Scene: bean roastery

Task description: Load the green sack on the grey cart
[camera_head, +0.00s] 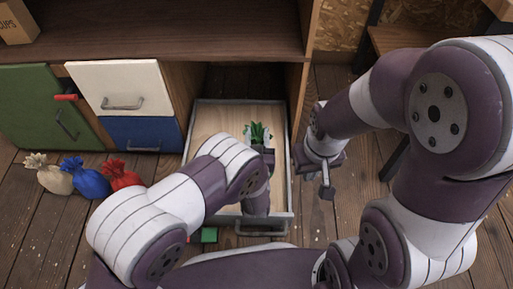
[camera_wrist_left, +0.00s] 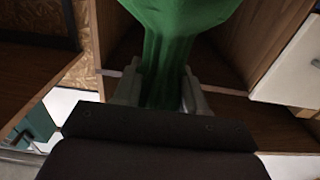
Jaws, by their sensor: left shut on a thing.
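My left gripper (camera_head: 262,150) is over the open drawer, with its wrist covering much of the view there. It is shut on the green sack (camera_head: 257,132), of which only the gathered top shows in the head view. In the left wrist view the green sack (camera_wrist_left: 185,25) fills the top middle, its narrow part between the two fingers (camera_wrist_left: 160,90). My right gripper (camera_head: 322,178) is right of the drawer, pointing down and empty; its finger gap is not clear. I cannot make out a grey cart in either view.
The open drawer (camera_head: 207,130) has a pale bottom and grey walls. A beige sack (camera_head: 52,178), a blue sack (camera_head: 86,180) and a red sack (camera_head: 120,176) stand on the floor.

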